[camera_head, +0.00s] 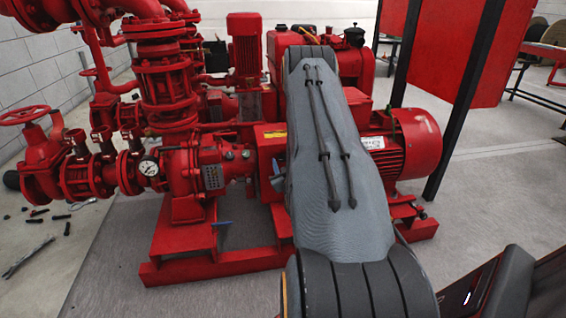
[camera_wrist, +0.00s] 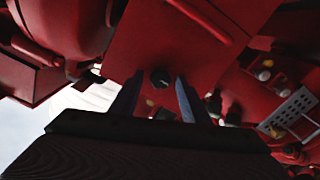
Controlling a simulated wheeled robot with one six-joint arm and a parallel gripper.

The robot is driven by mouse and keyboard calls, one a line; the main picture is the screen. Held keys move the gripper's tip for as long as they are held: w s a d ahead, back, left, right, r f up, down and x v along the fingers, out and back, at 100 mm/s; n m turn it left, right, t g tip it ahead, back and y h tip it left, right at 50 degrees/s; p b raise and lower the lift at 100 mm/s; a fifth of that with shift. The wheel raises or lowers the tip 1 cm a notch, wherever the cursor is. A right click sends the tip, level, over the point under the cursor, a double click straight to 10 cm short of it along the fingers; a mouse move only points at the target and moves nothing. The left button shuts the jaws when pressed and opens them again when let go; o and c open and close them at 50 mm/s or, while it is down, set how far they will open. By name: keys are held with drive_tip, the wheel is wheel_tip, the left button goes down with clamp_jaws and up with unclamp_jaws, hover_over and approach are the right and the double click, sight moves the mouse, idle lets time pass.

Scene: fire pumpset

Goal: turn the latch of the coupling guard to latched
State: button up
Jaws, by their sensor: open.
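The coupling guard is a red box; its flat red face (camera_wrist: 190,45) fills the upper middle of the wrist view. A small dark knob (camera_wrist: 160,77), which looks like the latch, stands on that face near its lower edge. My gripper (camera_wrist: 160,79) is open, with one blue-grey finger on each side of the knob in the picture. I cannot tell whether either finger touches it. In the head view, part of the red guard (camera_head: 268,145) shows left of my arm. My arm hides the rest of it, the latch and most of my gripper there.
A red motor (camera_head: 415,145) stands right of my arm. Red pipes and a valve handwheel (camera_head: 25,115) are at the left. A perforated plate (camera_wrist: 290,110) shows at the right of the wrist view. Tools lie on the left floor; the right floor (camera_head: 480,210) is clear.

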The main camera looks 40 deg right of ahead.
drive_tip(key=c, duration=1.1)
drive_tip(key=shift+o, duration=0.2)
